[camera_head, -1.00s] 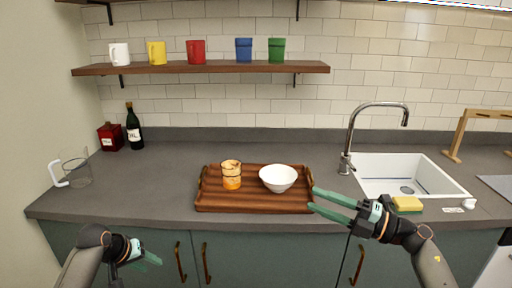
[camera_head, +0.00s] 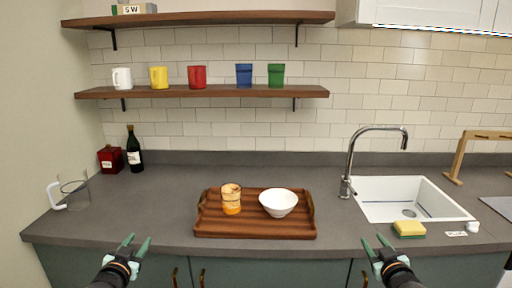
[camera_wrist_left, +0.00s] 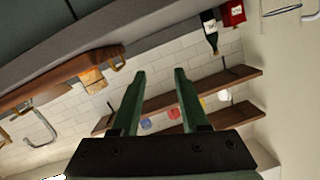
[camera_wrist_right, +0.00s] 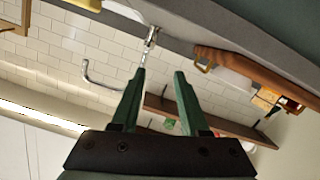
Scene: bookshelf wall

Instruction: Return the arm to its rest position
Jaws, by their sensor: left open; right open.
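My left gripper (camera_head: 132,246) is open and empty in front of the counter's front edge at the lower left of the head view. Its two green fingers point up in the left wrist view (camera_wrist_left: 157,95). My right gripper (camera_head: 375,246) is open and empty in front of the counter edge at the lower right. Its fingers also show apart in the right wrist view (camera_wrist_right: 158,90). Both grippers are apart from the wooden tray (camera_head: 255,230), which lies on the counter between them.
The tray holds an orange-patterned cup (camera_head: 231,199) and a white bowl (camera_head: 278,203). A glass mug (camera_head: 75,194), wine bottle (camera_head: 134,150) and red canister (camera_head: 110,159) stand at left. The sink (camera_head: 415,200), faucet (camera_head: 350,160) and sponge (camera_head: 409,229) are at right. Mugs line the shelf (camera_head: 200,92).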

